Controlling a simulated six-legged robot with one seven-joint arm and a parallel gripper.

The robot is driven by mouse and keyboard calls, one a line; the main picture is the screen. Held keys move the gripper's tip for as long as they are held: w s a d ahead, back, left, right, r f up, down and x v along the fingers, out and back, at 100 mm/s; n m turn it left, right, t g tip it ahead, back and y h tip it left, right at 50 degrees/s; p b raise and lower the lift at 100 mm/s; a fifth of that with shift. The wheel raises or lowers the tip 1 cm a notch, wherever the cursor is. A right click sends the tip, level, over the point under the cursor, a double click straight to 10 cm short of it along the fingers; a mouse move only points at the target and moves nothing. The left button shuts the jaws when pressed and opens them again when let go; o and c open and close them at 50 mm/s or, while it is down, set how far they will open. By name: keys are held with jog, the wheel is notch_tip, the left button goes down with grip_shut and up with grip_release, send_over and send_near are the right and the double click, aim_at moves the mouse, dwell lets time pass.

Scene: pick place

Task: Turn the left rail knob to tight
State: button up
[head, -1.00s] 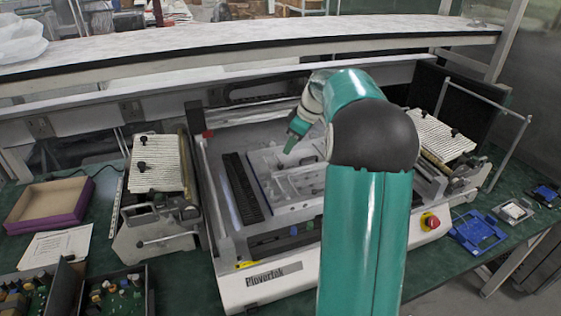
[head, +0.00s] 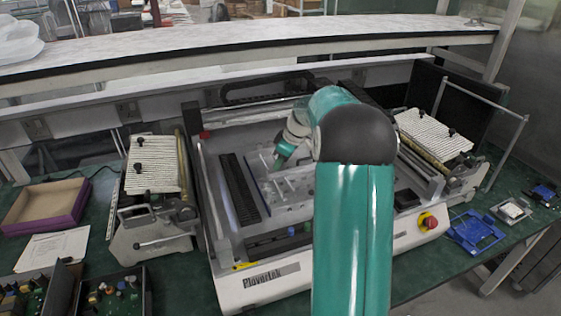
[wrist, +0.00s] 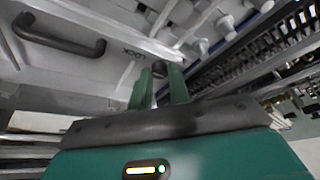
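A small dark round knob (wrist: 159,68) shows in the wrist view, on a pale metal plate next to printed letters that seem to read LOCK, upside down. My gripper (wrist: 159,76) has its two green fingers apart, one on each side of the knob, at the tips. A narrow gap seems to show beside the knob, and I cannot tell whether a finger touches it. In the head view my gripper (head: 283,150) is low over the left part of the machine's bed; its fingertips and the knob are too small or hidden there.
The white Plovertek machine (head: 272,283) surrounds my gripper with its frame. A dark handle (wrist: 58,35) stands up from the plate left of the knob. A dark toothed rack (wrist: 262,58) lies to the right. A red stop button (head: 428,221) is at the machine's front right.

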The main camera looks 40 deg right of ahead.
grip_shut()
jog(key=m, duration=0.1)
jog(key=m+h, duration=0.1)
jog(key=m, duration=0.1)
jog(key=m+h, duration=0.1)
jog(key=m, duration=0.1)
jog(key=shift+a+t, duration=0.3)
jog(key=shift+t, duration=0.1)
jog(key=m, duration=0.2)
jog(key=m+h, duration=0.1)
jog(key=m, duration=0.1)
jog(key=m+h, duration=0.1)
jog(key=m, duration=0.1)
jog(key=shift+a+m+g, duration=0.25)
jog(key=shift+m+g, duration=0.05)
jog(key=shift+m, duration=0.1)
jog(key=m, duration=0.2)
jog(key=m+g+h, duration=0.1)
jog(key=m, duration=0.1)
jog(key=m+h, duration=0.1)
jog(key=m, duration=0.1)
jog(key=shift+w+a+g, duration=0.15)
jog(key=shift+w+g, duration=0.1)
jog(key=shift+g, duration=0.15)
jog(key=m+g, duration=0.1)
jog(key=m, duration=0.2)
jog(key=m+g, duration=0.1)
jog(key=m, duration=0.1)
jog(key=shift+w+m+h, duration=0.15)
jog(key=shift+m+h, duration=0.25)
